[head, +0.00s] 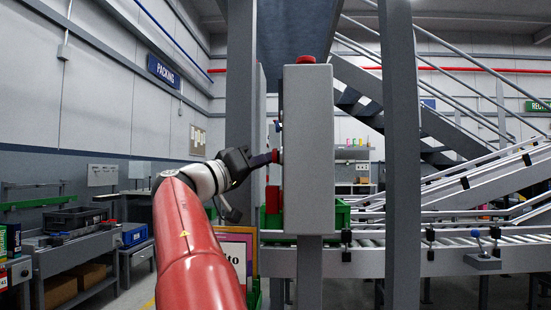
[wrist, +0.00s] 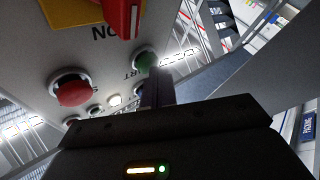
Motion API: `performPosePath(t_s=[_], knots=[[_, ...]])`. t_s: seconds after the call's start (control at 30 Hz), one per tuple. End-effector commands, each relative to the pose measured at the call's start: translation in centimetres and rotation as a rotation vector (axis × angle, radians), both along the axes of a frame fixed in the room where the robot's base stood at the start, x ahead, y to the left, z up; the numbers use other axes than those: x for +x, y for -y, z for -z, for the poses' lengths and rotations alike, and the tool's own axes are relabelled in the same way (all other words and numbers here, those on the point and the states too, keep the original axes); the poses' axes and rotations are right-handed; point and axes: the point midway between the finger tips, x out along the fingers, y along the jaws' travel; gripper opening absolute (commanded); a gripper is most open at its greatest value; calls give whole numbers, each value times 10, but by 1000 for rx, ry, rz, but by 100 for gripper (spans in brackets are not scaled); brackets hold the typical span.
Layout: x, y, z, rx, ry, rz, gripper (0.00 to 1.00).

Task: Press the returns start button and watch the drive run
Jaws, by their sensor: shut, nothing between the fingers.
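A grey control box (head: 308,150) stands on a post in the head view, seen from its side. Its button face shows in the wrist view, with a green button (wrist: 145,58) beside partly hidden lettering ending in "ART". A red button (wrist: 72,90) sits to the left of it. A lit white lamp (wrist: 114,100) lies between them, lower down. My gripper (head: 274,156) is shut and empty, its tip at the box's left, button side. In the wrist view the shut fingers (wrist: 158,85) end just beside the green button; I cannot tell whether they touch it.
A red rotary switch (wrist: 122,15) on a yellow plate is above the green button. A red mushroom button (head: 305,60) tops the box. Grey posts (head: 402,150) stand close by. A roller conveyor (head: 465,263) and inclined conveyor (head: 480,182) lie right; a workbench (head: 75,250) stands left.

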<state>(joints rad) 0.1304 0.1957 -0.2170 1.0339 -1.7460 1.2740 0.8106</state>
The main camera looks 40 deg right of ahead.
Motion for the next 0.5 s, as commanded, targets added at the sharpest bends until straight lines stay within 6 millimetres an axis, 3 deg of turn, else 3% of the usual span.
performPosePath(t_s=[0.5], knots=[[11, -10, 0, 0, 0, -1, 0]])
